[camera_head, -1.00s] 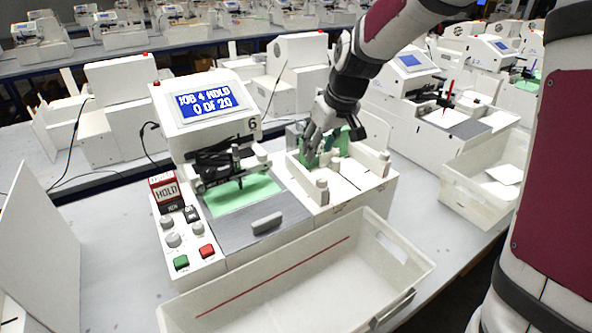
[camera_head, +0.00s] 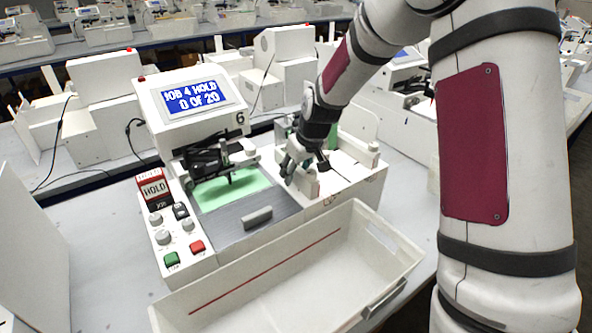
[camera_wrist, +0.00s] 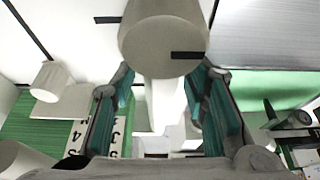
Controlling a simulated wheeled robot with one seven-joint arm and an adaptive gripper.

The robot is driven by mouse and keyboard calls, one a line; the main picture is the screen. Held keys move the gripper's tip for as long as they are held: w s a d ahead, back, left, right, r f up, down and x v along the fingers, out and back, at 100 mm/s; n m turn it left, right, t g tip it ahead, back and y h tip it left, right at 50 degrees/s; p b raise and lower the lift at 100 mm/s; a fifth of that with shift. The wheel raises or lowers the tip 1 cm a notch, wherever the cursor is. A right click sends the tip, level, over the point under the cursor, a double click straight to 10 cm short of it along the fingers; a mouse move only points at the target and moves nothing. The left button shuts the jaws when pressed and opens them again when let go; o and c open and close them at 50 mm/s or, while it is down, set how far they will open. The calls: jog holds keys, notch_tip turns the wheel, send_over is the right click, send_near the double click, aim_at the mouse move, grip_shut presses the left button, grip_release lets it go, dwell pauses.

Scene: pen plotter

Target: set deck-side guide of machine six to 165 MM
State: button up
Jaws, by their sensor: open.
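Machine six (camera_head: 183,125) shows "JOB 4 HOLD, 0 OF 20" on its blue display (camera_head: 195,97). Its white side bed (camera_head: 345,168) lies right of the grey deck (camera_head: 225,216). My gripper (camera_head: 301,174) is over the deck-side part of this bed, pointing down. In the wrist view my gripper (camera_wrist: 164,82) is open, its teal-padded fingers apart. A large pale cylindrical knob (camera_wrist: 165,38) with a black mark stands in line with the gap; I cannot tell whether the fingers touch it. A smaller knob (camera_wrist: 48,82) is at left. The guide's scale reading is not legible.
A white bin (camera_head: 290,268) stands in front of the machine. The control panel (camera_head: 168,228) with knobs and red and green buttons is left of the deck. Green sheet (camera_head: 232,189) lies under the pen carriage. Another machine (camera_head: 400,105) stands behind, to the right.

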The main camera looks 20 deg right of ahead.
grip_shut()
jog(key=shift+d, duration=0.1)
jog(key=shift+w+d, duration=0.35)
jog(key=shift+d, duration=0.5)
grip_release()
